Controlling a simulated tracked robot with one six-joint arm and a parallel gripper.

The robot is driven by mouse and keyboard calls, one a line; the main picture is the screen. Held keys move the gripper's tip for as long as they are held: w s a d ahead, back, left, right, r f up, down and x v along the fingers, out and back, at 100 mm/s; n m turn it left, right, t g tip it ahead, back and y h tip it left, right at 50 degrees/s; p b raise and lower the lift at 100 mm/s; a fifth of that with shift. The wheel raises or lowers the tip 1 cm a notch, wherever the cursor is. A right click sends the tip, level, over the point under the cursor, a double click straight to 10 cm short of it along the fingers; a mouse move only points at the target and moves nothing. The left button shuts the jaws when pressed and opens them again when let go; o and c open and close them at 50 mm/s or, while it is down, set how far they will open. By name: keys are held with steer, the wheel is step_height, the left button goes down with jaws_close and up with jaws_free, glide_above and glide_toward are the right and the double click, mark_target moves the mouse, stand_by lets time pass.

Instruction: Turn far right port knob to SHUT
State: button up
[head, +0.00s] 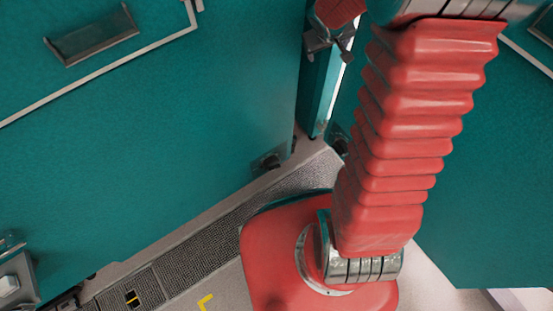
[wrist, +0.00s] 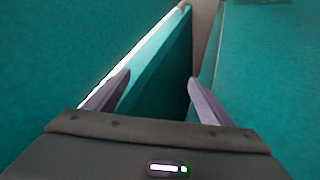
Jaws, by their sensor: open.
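No port knob and no SHUT marking can be made out in either view. My gripper (head: 329,50) shows at the top of the head view, beside the narrow gap between teal cabinet faces. In the wrist view my gripper (wrist: 160,77) is open, with its two grey fingers apart and nothing held between them. The edge of a teal panel (wrist: 160,65) with a bright left rim lies beyond and between the fingertips. I cannot tell whether a finger touches it.
A large teal cabinet (head: 180,130) with a recessed handle (head: 92,36) fills the left. Another teal cabinet (head: 475,190) stands at right, partly behind my arm. A grey grated floor strip (head: 205,240) runs along the left cabinet's base. A yellow floor mark (head: 205,302) lies in front.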

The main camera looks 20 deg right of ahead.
steer(key=w+d+f+y, duration=0.1)
steer(key=w+f, duration=0.1)
steer(key=f, duration=0.4)
steer(key=w+d+f, duration=0.1)
steer(key=d+f, duration=0.1)
steer(key=f, duration=0.4)
steer(key=n+g+y, duration=0.2)
steer(key=g+y, duration=0.1)
steer(key=y, duration=0.7)
glide_toward(276, 167)
steer(key=a+v, duration=0.1)
steer(key=v, duration=0.4)
steer(key=shift+s+r, duration=0.15)
steer(key=shift+h, duration=0.3)
steer(key=x, duration=1.3)
steer(key=shift+w+a+f, duration=0.15)
steer(key=shift+w+f, duration=0.15)
